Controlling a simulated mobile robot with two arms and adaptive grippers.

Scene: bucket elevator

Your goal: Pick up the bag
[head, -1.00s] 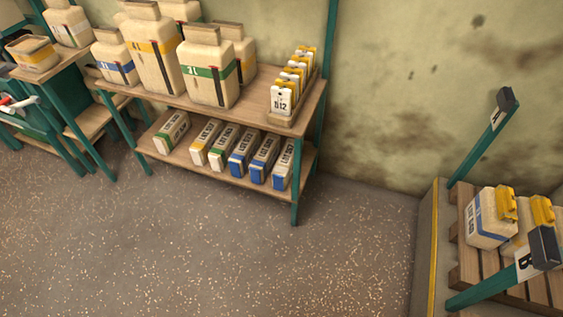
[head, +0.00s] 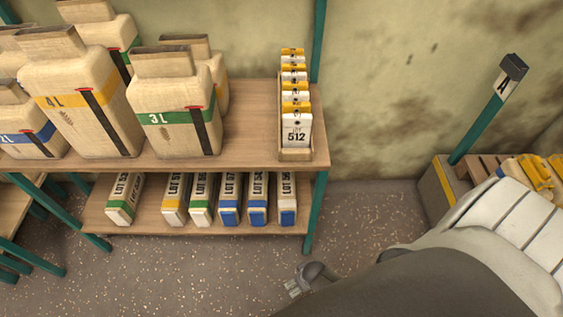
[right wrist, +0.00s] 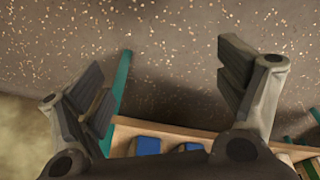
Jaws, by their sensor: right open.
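Beige cloth bags stand upright on the upper shelf in the head view. One has a green band marked 3L (head: 178,140), and one has a yellow band marked 4L (head: 72,100). A blue-banded 2L bag (head: 30,142) stands at the left edge. Bags with yellow tops (head: 537,176) show partly at the right, behind my right arm. My right gripper (head: 303,283) shows low in the head view, in front of the shelf and apart from the bags. In the right wrist view it is open and empty (right wrist: 165,80). My left gripper is out of view.
The wooden shelf (head: 250,130) has green posts. A holder (head: 295,153) of tags, the front one reading LOT 512, stands at its right end. Several labelled boxes (head: 230,195) line the lower shelf. A post marked A (head: 485,120) stands at the right. Speckled floor (head: 180,275) is clear in front.

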